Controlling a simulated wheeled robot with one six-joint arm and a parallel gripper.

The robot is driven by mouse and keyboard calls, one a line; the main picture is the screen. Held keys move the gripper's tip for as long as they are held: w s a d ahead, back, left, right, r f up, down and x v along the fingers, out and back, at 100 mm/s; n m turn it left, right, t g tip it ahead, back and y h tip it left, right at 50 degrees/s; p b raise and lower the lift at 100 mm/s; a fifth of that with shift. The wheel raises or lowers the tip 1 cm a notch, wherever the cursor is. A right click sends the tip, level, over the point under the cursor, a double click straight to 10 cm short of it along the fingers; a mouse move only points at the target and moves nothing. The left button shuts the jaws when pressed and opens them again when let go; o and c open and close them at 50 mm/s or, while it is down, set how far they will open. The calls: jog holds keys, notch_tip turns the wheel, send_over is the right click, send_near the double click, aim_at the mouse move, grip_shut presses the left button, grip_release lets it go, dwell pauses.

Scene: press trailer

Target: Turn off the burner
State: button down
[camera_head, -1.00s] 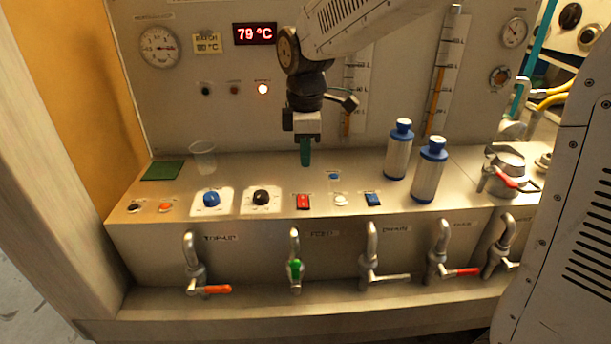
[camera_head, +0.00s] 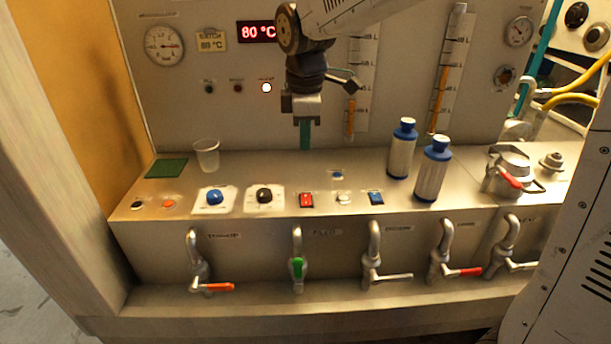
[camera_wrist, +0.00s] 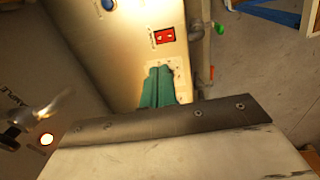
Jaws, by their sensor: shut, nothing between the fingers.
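The panel has a red rocker switch (camera_head: 306,200) on its sloped worktop, between a black knob (camera_head: 264,195) and a white button (camera_head: 343,197). I cannot read which control is labelled for the burner. My gripper (camera_head: 305,148) has teal fingers, shut and empty, pointing down above and behind the red switch, apart from it. In the wrist view the fingers (camera_wrist: 158,85) lie just below the red switch (camera_wrist: 165,36) in the picture. The red display (camera_head: 257,32) reads 80 °C, and the batch card (camera_head: 211,40) appears to read 80 °C. A lamp (camera_head: 266,88) below the display glows white.
A blue knob (camera_head: 214,197) and a blue switch (camera_head: 376,198) flank the controls. Two blue-capped bottles (camera_head: 402,148) (camera_head: 432,170) stand to the right, near a metal pot (camera_head: 508,172). A clear cup (camera_head: 207,154) stands at left. Several taps line the front face.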

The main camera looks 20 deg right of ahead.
aim_at(304, 196)
jog(key=f, duration=0.4)
jog(key=w+f, duration=0.1)
jog(key=f, duration=0.9)
jog(key=shift+w+d, duration=0.2)
jog(key=shift+w, duration=0.1)
jog(key=shift+a, duration=0.1)
